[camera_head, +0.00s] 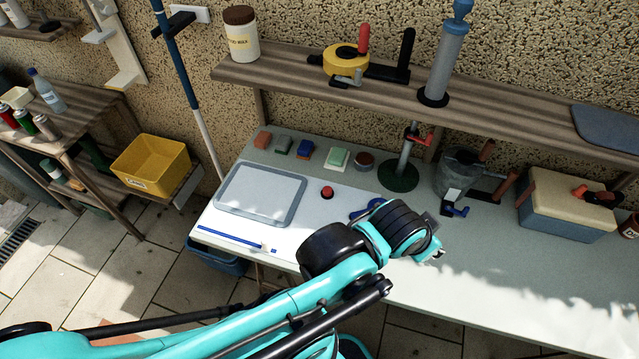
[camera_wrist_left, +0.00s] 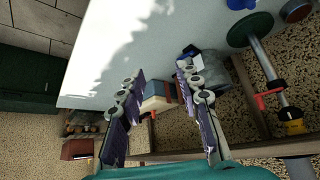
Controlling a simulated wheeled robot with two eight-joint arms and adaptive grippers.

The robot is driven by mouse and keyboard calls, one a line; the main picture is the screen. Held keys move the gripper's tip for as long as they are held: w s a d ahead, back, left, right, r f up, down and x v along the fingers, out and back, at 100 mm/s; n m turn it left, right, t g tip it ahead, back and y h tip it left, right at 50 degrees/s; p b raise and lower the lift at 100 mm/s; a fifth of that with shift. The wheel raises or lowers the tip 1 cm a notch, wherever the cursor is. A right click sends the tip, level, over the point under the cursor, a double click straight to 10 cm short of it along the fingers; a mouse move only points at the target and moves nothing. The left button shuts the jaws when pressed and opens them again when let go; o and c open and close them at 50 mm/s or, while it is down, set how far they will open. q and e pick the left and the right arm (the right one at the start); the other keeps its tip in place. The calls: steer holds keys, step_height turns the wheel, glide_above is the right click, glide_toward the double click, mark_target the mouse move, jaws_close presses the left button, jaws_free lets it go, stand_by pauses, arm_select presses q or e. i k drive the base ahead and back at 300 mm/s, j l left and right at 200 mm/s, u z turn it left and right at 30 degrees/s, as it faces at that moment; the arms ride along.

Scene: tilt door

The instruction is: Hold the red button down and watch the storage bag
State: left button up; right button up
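The red button (camera_head: 327,193) is a small round knob on a dark base on the white worktop. A flat, pale rectangle with a blue-grey rim (camera_head: 299,209) lies left of it; it may be the storage bag, but I cannot tell for sure. My left gripper (camera_head: 436,247) is over the worktop, to the right of the button and clear of it. In the left wrist view its two fingers (camera_wrist_left: 158,72) are spread wide with nothing held between them. The button does not show clearly in the wrist view. My right gripper is not in view.
A cream and blue box (camera_head: 566,207) stands at the right. A grey pot (camera_head: 459,174) and a pole on a green base (camera_head: 398,176) stand behind my arm. A blue strip (camera_head: 230,238) lies near the front left edge. A wooden shelf (camera_head: 300,84) overhangs the back.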

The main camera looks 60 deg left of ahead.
mark_target(326, 190)
steer(key=u, duration=2.35)
